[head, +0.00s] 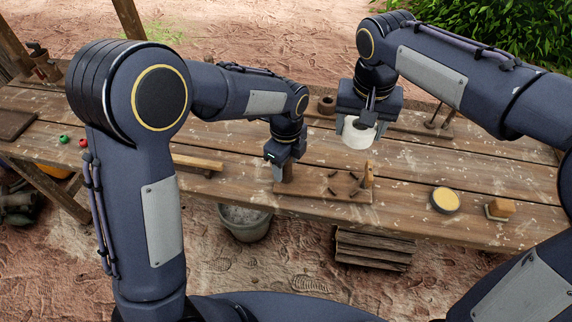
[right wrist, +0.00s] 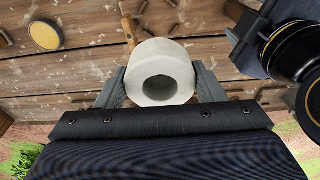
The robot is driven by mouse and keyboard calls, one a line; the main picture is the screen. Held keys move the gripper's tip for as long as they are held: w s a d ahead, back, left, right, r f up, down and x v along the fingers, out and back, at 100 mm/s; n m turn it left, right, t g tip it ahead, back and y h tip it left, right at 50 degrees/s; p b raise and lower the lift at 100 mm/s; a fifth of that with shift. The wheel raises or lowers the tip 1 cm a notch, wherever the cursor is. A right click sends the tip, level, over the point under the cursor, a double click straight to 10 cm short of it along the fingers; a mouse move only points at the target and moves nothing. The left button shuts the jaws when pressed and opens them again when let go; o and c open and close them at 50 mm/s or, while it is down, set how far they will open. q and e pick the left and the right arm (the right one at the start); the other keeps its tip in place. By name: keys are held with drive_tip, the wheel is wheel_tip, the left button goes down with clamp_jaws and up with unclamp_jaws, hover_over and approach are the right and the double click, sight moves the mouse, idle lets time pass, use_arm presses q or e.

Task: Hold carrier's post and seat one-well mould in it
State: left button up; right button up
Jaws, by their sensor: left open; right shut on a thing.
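The one-well mould (head: 357,137) is a white ring-shaped block with a round hole. My right gripper (head: 358,127) is shut on it and holds it above the table, behind the carrier. In the right wrist view the mould (right wrist: 150,92) sits between both fingers, its hole facing the camera. The carrier (head: 320,192) is a wooden board with short dark pegs and an upright post at each end. The right post (head: 367,174) stands free. My left gripper (head: 278,169) is open at the left post (head: 288,172), partly covering it; contact cannot be told.
A yellow-filled round dish (head: 446,200) and a small wooden block (head: 500,208) lie right of the carrier. A wooden bar (head: 198,162) lies to its left. A dark ring-shaped pot (head: 327,104) stands behind. A bucket (head: 245,222) is below the table's front edge.

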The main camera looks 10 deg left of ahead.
use_arm(q)
drive_tip(key=shift+f, duration=0.7)
clamp_jaws()
use_arm(e)
drive_tip(key=shift+f, duration=0.1)
idle(0.4)
wheel_tip(320, 180, down, 12)
drive_tip(key=n, duration=0.6)
drive_tip(key=shift+r+y, duration=0.2)
drive_tip(key=shift+y, duration=0.1)
